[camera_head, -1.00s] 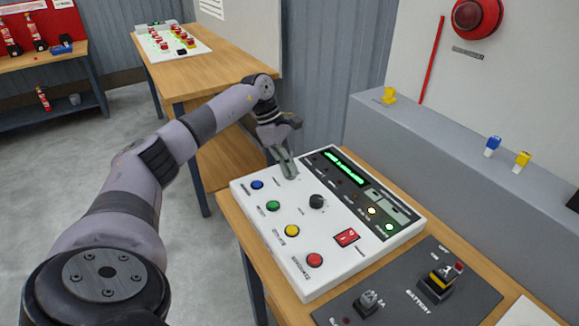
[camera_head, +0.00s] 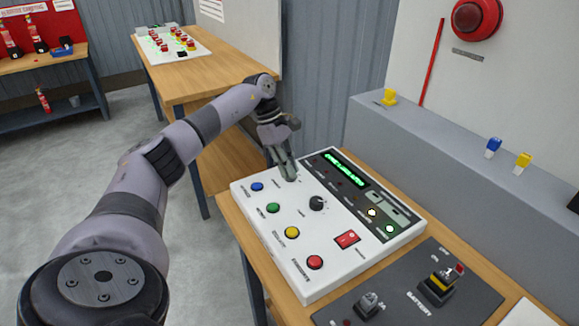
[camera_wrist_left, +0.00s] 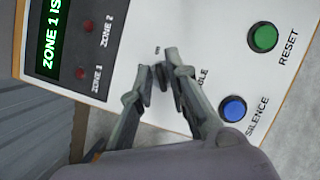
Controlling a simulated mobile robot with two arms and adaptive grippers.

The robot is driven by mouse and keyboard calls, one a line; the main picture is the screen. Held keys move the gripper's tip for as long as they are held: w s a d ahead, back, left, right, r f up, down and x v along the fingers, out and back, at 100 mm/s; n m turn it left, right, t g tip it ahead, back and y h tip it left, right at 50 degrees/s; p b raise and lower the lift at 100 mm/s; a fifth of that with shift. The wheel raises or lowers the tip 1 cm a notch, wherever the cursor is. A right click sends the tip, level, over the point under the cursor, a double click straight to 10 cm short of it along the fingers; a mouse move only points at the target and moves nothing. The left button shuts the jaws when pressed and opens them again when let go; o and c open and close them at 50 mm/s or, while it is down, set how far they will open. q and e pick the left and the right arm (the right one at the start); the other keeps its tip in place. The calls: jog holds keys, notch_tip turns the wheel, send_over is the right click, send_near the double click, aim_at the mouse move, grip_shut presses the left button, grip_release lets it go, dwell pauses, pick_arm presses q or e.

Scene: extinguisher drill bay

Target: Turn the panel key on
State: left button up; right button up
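The white control panel (camera_head: 330,262) lies on the wooden bench. My left gripper (camera_head: 291,178) reaches down to the panel's far left corner, beside the display. My right gripper is not in view.
Blue (camera_head: 257,187), green (camera_head: 273,208), yellow (camera_head: 292,232) and red (camera_head: 315,262) buttons line the panel's near side. A black knob (camera_head: 317,203) and a red switch (camera_head: 347,239) stand between. A dark battery plate (camera_head: 400,300) lies to the right.

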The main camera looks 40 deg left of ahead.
pick_arm(q)
jog(key=shift+o, duration=0.7)
jog(key=v, duration=1.2)
jog(key=shift+f, duration=0.1)
